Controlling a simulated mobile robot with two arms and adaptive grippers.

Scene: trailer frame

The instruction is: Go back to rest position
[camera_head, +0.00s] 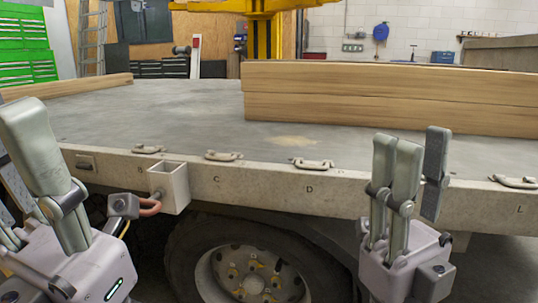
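My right gripper (418,150) stands upright in front of the trailer's side rail at the right. Its grey-green fingers point up, with a gap between the pair on the left and the dark-padded finger on the right. It is open and holds nothing. My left gripper (22,145) is at the left edge, its fingers also up and partly cut off by the frame. A dark dotted pad shows apart from the large finger, so it looks open, with nothing seen in it. The trailer frame (240,179) lies behind both grippers.
Long wooden beams (390,90) lie on the grey trailer bed (180,108), and another plank (80,87) lies at the left. A bracket with a reddish shackle (150,207) juts from the rail near my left gripper. A wheel (250,275) is below. The bed's middle is clear.

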